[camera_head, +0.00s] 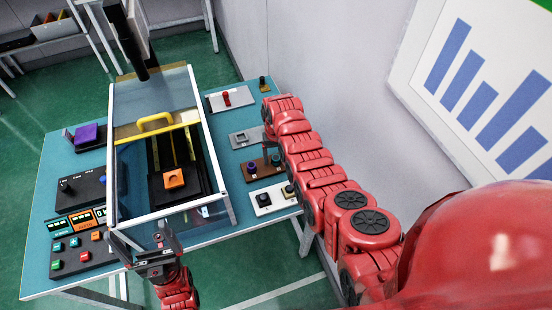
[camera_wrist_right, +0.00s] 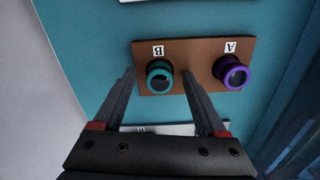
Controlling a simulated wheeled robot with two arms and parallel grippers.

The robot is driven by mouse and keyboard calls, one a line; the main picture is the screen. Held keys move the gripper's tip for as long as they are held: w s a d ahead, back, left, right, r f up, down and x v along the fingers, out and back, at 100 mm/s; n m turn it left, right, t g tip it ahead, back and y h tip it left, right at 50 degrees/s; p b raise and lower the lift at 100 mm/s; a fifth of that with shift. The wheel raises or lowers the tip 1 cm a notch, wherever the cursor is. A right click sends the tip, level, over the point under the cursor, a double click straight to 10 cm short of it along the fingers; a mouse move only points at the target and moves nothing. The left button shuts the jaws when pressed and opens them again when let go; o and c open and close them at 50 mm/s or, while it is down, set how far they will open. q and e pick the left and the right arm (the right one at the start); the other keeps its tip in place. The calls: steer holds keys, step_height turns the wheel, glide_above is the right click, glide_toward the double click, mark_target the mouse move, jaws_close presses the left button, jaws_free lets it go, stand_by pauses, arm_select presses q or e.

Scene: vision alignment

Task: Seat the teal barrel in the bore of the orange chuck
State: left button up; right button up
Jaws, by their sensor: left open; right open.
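The teal barrel (camera_wrist_right: 160,77) stands on a brown board (camera_wrist_right: 196,88) beside the label B in the right wrist view. It also shows in the head view (camera_head: 276,160). My right gripper (camera_wrist_right: 158,74) is open, its fingertips on either side of the teal barrel in the picture; whether they touch it, I cannot tell. In the head view the right gripper (camera_head: 270,143) is partly hidden by its arm. The orange chuck (camera_head: 173,179) sits on a black base inside the framed enclosure. My left gripper (camera_head: 143,240) is open and empty in front of the enclosure.
A purple barrel (camera_wrist_right: 230,72) stands on the same board, beside label A. The enclosure (camera_head: 172,211) has a white frame, clear panels and a yellow handle (camera_head: 155,122). Button panels (camera_head: 85,252) are at the left. A wall rises close to the table's right side.

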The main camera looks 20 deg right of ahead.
steer(key=shift+f, duration=0.1)
jaws_close()
stand_by(0.3)
stand_by(0.4)
